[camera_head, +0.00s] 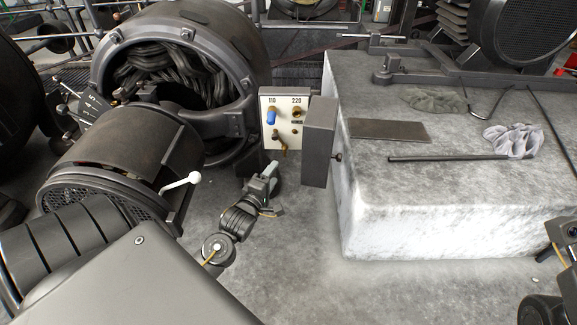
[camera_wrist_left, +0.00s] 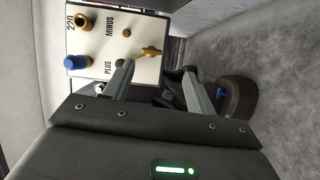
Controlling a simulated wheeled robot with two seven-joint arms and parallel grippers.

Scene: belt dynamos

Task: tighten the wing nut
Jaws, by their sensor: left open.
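The brass wing nut (camera_wrist_left: 150,52) sits on the lower part of a white terminal panel (camera_wrist_left: 98,45). In the head view the wing nut (camera_head: 282,148) is small, near the lower edge of the panel (camera_head: 271,101). My left gripper (camera_wrist_left: 157,72) is open, its two fingers pointing toward the panel. In the wrist view the wing nut shows between and just beyond the fingertips, apart from them as far as I can see. In the head view the left gripper (camera_head: 268,172) is just below the panel. My right gripper is not clearly seen.
The panel carries a blue cap (camera_head: 271,117) and a brass knob (camera_head: 297,112). A dark open cover (camera_head: 318,142) stands right of it. A large dynamo (camera_head: 170,60) is behind. A pale stone block (camera_head: 440,215) holding a plate, a rod and rags fills the right.

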